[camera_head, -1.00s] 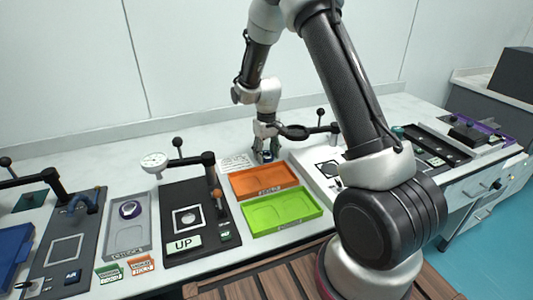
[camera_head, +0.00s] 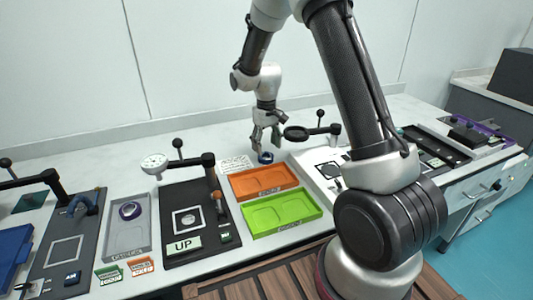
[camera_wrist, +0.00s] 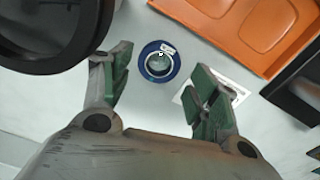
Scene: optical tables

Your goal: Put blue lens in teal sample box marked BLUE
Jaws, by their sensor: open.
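The blue lens (camera_head: 265,157), a blue ring with a small pale label, lies on the white bench just behind the orange tray. In the wrist view the lens (camera_wrist: 151,73) lies beyond and between the fingertips, apart from them. My gripper (camera_head: 266,141) is open and empty above the lens; its green-padded fingers (camera_wrist: 162,88) are spread wide in the wrist view. I cannot pick out a teal box marked BLUE; a small teal item (camera_head: 398,130) shows behind my arm at the right, too small to read.
The orange tray (camera_head: 285,190) and green tray (camera_head: 300,226) are in front of the lens. A black ring magnifier on a stand (camera_head: 297,133) is close to my gripper's right. A grey tray (camera_head: 124,237) holds a purple-rimmed lens (camera_head: 130,210). A black UP board (camera_head: 212,250) is beside it.

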